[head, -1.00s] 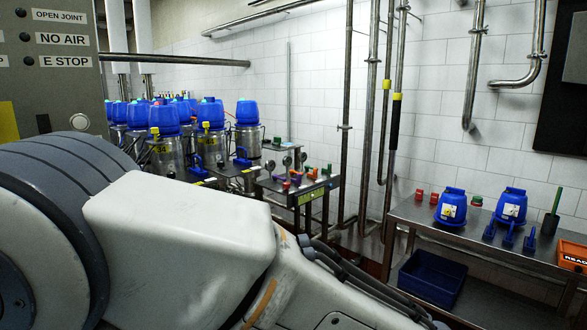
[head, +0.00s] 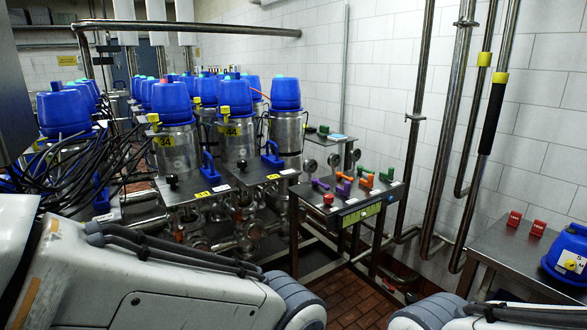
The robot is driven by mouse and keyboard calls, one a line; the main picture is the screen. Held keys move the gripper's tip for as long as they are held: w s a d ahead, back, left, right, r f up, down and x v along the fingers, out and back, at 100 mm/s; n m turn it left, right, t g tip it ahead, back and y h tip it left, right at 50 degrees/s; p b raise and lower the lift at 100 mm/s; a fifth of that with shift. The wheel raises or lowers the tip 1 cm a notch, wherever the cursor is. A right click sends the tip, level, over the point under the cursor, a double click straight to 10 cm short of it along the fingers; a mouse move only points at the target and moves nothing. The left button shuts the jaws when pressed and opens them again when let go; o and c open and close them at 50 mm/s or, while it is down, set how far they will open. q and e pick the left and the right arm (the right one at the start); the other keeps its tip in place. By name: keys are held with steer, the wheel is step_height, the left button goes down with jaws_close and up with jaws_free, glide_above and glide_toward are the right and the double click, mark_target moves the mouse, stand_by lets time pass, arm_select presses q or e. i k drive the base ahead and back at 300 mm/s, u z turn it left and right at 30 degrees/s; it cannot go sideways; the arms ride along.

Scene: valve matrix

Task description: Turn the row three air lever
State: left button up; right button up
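A rack of blue-capped steel valves (head: 171,97) stands at the left and middle, with yellow tags that seem to read 34 (head: 165,141) and 44 (head: 231,131). Blue levers stand beside the front valves, one on the left plate (head: 209,165) and one on the right plate (head: 271,155). A small panel table (head: 350,214) to their right carries purple, orange, green and red handles (head: 343,188). I cannot tell which lever is the row three air lever. My two arms show at the bottom, but both grippers are out of view.
Black hoses (head: 85,165) hang across the left valves. A steel bench (head: 505,258) with red blocks (head: 513,222) and a blue cap (head: 568,258) is at the right. Vertical pipes (head: 440,130) run along the tiled wall. Brick floor (head: 345,300) shows between my arms.

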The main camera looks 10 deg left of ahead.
mark_target(339, 175)
steer(key=z, duration=0.25)
steer(key=i, duration=0.6)
steer(key=z, duration=0.5)
steer(key=i, duration=0.7)
steer(key=u, duration=0.6)
steer(key=i, duration=0.6)
steer(key=u, duration=0.5)
